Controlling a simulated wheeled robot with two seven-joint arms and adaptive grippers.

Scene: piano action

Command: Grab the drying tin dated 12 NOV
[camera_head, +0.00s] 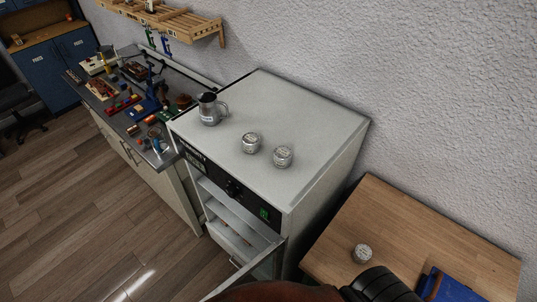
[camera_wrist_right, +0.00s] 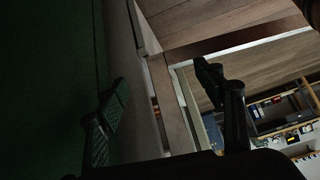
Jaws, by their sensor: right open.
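Two small round silver tins with pale lids, a left tin (camera_head: 251,143) and a right tin (camera_head: 283,157), sit side by side on top of the grey cabinet (camera_head: 300,110) in the head view. A third similar tin (camera_head: 362,253) stands on the wooden table at the lower right. The lid writing is too small to read, so I cannot tell which one is dated 12 NOV. My right gripper (camera_wrist_right: 163,93) is open in the right wrist view, with nothing visible between its fingers. No tin shows in that view. My left gripper is not in view.
A metal mug (camera_head: 209,109) stands near the cabinet's back left corner. The cabinet's front door (camera_head: 262,265) hangs open over shelves. A blue object (camera_head: 447,288) lies on the wooden table (camera_head: 420,215). A cluttered workbench (camera_head: 128,95) is at left. Part of my arm shows at bottom.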

